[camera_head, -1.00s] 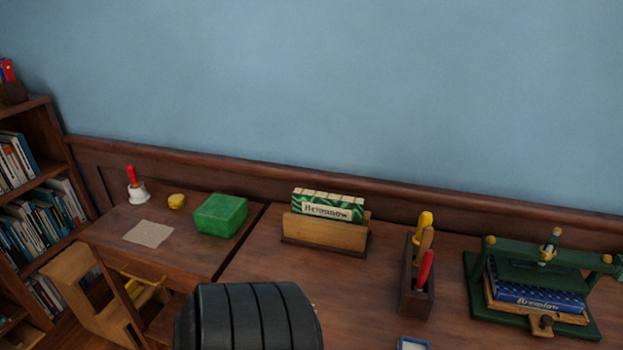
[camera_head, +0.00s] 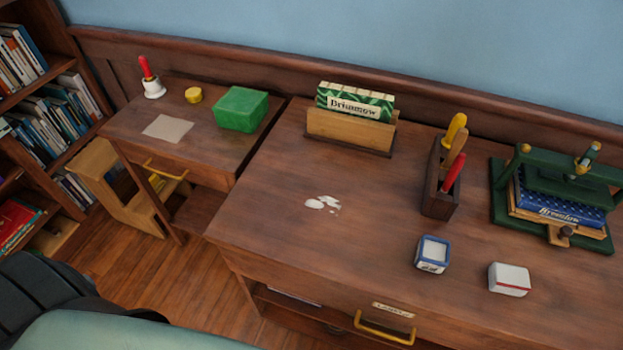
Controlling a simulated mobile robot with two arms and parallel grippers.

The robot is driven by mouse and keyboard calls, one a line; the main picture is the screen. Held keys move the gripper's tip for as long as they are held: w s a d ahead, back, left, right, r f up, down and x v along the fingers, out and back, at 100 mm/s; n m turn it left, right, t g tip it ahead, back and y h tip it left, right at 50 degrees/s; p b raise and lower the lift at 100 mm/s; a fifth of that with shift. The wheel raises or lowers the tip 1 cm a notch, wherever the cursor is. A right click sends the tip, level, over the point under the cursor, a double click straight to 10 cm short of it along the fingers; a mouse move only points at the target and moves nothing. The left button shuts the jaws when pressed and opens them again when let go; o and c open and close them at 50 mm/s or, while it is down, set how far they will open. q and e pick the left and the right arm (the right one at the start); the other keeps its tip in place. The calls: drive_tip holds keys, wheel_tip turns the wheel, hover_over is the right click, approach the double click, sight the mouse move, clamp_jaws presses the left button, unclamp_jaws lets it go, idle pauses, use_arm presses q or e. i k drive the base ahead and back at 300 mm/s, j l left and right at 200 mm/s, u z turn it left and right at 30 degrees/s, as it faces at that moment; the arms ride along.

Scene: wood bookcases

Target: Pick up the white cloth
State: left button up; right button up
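A small white folded-looking block with a red stripe (camera_head: 510,280) lies at the front right of the large desk; it could be the white cloth folded up, but I cannot tell for certain. A flat greyish-white square sheet (camera_head: 167,128) lies on the small left desk; whether it is cloth or paper is unclear. White spilled patches (camera_head: 322,203) mark the middle of the large desk. Neither of my grippers is in view.
The large desk (camera_head: 270,225) holds a blue-white square pot (camera_head: 432,254), a tool holder (camera_head: 439,185), a green press (camera_head: 555,200) and a card box (camera_head: 350,130). A green box (camera_head: 241,109), bell (camera_head: 151,80) and yellow tin (camera_head: 193,95) stand left. Its centre front is mostly clear.

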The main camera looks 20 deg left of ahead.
sight(509, 279)
drive_tip(key=z, duration=0.95)
